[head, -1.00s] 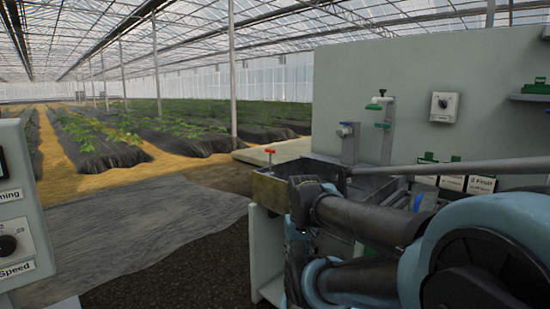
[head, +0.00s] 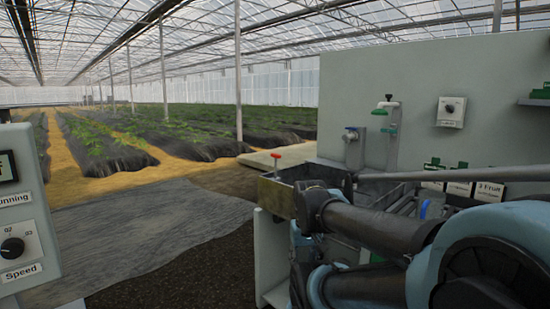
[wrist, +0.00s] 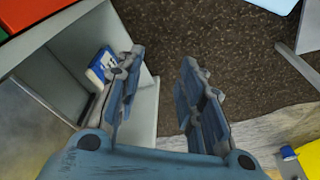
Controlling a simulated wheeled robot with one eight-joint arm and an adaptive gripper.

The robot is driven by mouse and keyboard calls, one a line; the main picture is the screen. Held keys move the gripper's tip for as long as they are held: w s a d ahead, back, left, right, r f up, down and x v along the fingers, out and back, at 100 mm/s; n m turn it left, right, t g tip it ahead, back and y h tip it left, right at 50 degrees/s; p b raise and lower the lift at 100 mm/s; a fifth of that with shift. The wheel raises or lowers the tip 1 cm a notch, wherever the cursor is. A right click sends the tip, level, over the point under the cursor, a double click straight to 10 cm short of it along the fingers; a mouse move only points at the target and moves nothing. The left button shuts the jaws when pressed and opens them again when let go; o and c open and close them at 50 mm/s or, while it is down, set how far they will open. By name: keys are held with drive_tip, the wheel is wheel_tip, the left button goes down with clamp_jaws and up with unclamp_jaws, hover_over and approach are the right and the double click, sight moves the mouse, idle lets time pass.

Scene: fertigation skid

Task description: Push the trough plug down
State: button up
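The trough plug shows in the head view as a small red handle (head: 276,156) on a thin stem. It stands upright above the near left end of the grey trough (head: 270,190). My dark arm links cover much of the trough, and the plug's lower end is hidden inside it. My gripper (wrist: 160,60) is open and empty in the wrist view, with dark ground seen between its fingers. The plug is not seen in the wrist view. My gripper cannot be made out clearly in the head view.
A blue-and-white object (wrist: 101,66) lies close beside the left finger, by a pale box wall. A yellow object (wrist: 306,160) is at lower right. A wall panel (head: 400,70) with taps stands behind the trough. A control box (head: 28,225) is at left.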

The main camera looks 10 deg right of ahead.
drive_tip(key=w+r+n+g, duration=0.1)
drive_tip(key=w+r+n, duration=0.1)
drive_tip(key=w+r, duration=1.1)
drive_tip(key=w+r+n, duration=0.1)
drive_tip(key=w+r, duration=1)
drive_tip(key=r, duration=0.4)
drive_tip(key=w+r+n, duration=0.1)
drive_tip(key=w+r, duration=0.4)
drive_tip(key=w, duration=0.3)
drive_tip(key=w+r+n, duration=0.1)
drive_tip(key=w+r, duration=0.4)
drive_tip(key=w, duration=0.4)
drive_tip(key=w+r+n+g, duration=0.1)
drive_tip(key=w+r+n, duration=0.1)
drive_tip(key=w, duration=1.3)
drive_tip(key=f, duration=1.7)
drive_tip(key=shift+w+a+f, duration=0.1)
drive_tip(key=shift+a+f, duration=0.1)
clamp_jaws()
